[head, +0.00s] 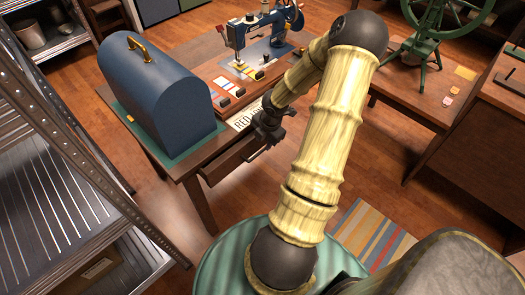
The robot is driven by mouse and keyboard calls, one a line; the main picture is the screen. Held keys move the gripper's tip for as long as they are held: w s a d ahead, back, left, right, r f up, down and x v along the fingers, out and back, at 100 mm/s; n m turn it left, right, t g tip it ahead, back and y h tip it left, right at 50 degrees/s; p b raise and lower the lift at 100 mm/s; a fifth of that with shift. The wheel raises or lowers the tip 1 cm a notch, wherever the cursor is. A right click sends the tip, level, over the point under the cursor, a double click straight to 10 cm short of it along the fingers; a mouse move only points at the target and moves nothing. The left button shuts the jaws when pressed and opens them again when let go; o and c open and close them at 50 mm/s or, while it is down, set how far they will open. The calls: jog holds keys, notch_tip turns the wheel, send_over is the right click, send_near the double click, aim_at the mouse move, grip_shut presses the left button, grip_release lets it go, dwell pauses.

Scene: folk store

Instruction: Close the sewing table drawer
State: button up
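The wooden sewing table (180,165) stands at the centre left with a blue sewing machine (262,35) on top. Its drawer (232,163) is at the front edge and looks pulled out part way, with a dark gap showing along its top. My gripper (274,139) is dark and hangs at the right end of the drawer, close to its front. I cannot tell whether it touches the drawer. Its fingers are small and dark, so their opening is unclear. My bamboo-coloured arm hides the right part of the table and drawer.
A blue domed case with a brass handle (160,90) stands on the table's left end. Metal shelving (60,190) is close on the left. A second table with a green wheel (435,80) stands at the right. Wooden floor and a striped rug (370,235) lie in front.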

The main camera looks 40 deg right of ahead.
aim_at(262, 150)
jog(key=f, duration=0.1)
jog(key=f+b, duration=0.1)
jog(key=f, duration=0.1)
jog(key=w+f, duration=0.1)
jog(key=f, duration=0.1)
jog(key=shift+b, duration=0.35)
jog(key=shift+r, duration=0.1)
jog(key=shift+c, duration=0.4)
grip_shut()
